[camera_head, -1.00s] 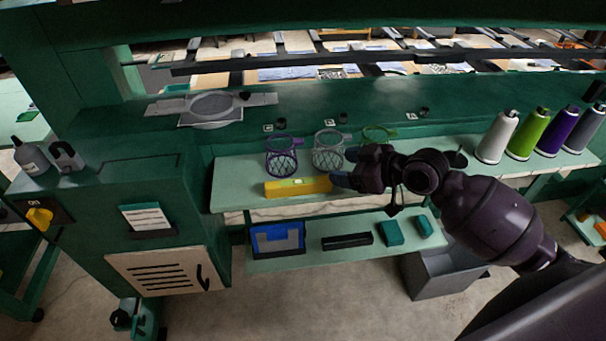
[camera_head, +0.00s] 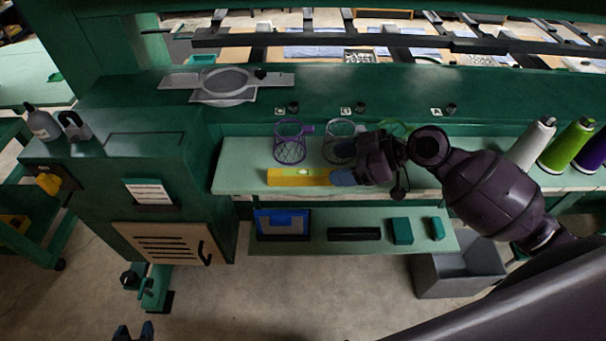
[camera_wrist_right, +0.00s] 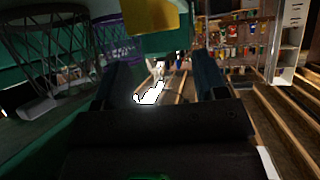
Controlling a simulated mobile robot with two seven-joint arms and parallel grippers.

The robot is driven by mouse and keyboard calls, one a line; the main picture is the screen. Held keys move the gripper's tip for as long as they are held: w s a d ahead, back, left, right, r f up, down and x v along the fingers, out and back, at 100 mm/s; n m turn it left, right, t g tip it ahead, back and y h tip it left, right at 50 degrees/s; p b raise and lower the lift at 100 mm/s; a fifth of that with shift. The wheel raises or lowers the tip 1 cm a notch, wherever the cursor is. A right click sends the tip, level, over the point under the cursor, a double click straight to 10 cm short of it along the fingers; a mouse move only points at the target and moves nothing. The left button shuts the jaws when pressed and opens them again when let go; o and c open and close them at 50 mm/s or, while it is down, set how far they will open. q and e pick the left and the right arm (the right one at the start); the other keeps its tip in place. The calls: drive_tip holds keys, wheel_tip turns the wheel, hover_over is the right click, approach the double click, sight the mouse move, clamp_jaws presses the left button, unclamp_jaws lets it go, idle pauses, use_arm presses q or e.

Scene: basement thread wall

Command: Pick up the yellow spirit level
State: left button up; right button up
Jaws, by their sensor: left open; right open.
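The yellow spirit level (camera_head: 296,177) lies lengthwise along the front of the upper green shelf. Its yellow end (camera_wrist_right: 152,14) also shows at the top of the right wrist view, beyond and above the fingertips. My right gripper (camera_head: 342,178) is at the right end of the level, its blue fingers covering that end in the head view. In the wrist view the right gripper's fingers (camera_wrist_right: 163,75) are spread with nothing between them. My left gripper (camera_head: 133,330) peeks in at the bottom edge, open and empty, far from the level.
A purple wire basket (camera_head: 290,145) and a grey one (camera_head: 341,142) stand behind the level; a green one is partly hidden by my right arm. Thread cones (camera_head: 532,142) stand at the right. The lower shelf (camera_head: 327,245) holds a blue-framed item (camera_head: 282,224) and small boxes.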

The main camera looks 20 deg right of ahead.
sight(304, 171)
drive_tip(key=shift+x, duration=1.15)
drive_tip(key=shift+w+a+f, duration=0.2)
drive_tip(key=shift+w+a, duration=0.05)
drive_tip(key=shift+a, duration=0.25)
drive_tip(key=shift+p+x, duration=0.5)
drive_tip(key=shift+x, duration=1.5)
drive_tip(key=c, duration=1.2)
wheel_tip(304, 171, up, 20)
drive_tip(key=shift+p, duration=0.45)
